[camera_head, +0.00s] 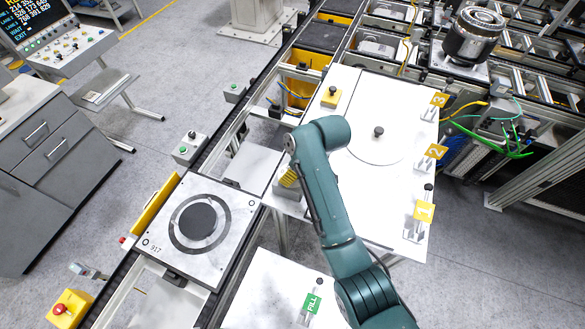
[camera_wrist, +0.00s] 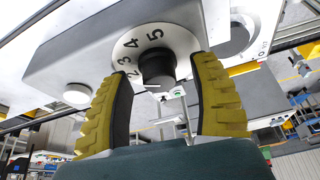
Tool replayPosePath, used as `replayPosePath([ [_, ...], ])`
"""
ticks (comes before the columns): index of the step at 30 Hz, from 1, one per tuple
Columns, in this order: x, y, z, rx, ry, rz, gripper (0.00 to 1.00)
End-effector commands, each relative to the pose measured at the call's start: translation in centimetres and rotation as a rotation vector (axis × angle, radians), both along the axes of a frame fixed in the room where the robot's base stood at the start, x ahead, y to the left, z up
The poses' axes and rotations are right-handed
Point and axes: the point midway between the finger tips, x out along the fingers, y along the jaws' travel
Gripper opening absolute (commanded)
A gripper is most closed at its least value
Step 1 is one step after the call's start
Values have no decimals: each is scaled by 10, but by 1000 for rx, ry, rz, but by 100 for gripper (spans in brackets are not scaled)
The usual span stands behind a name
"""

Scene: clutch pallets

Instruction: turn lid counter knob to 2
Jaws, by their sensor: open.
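The black knob (camera_wrist: 157,68) sits in a white round dial (camera_wrist: 182,42) on a light grey box. The dial shows the numbers 2, 3, 4 and 5; the part behind the left finger is hidden. I cannot tell clearly which number the knob points to. My gripper (camera_wrist: 160,75) is open, with one yellow ribbed finger on each side of the knob and gaps between the fingers and it. In the head view, yellow of my gripper (camera_head: 288,178) shows by the left edge of the white table; the dial is not visible there.
A white round button (camera_wrist: 77,94) is left of the dial. The white table (camera_head: 345,205) carries a round lid (camera_head: 360,145) with a small knob and yellow plates marked 1, 2, 3. A pallet (camera_head: 165,240) marked 917 lies on the conveyor left of my arm.

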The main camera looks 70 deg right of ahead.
Motion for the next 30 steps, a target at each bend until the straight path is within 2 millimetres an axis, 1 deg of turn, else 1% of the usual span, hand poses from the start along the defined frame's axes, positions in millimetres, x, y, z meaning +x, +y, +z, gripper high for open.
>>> replayPosePath([
  [1,0,0,0,0,0,0,61],
  [5,0,0,0,0,0,0,36],
  [6,0,0,0,0,0,0,28],
  [8,0,0,0,0,0,0,17],
  [9,0,0,0,0,0,0,9],
  [10,0,0,0,0,0,0,3],
  [11,0,0,0,0,0,0,0],
  [23,0,0,-1,0,-1,14,0],
  [30,0,0,-1,2,0,111,0],
])
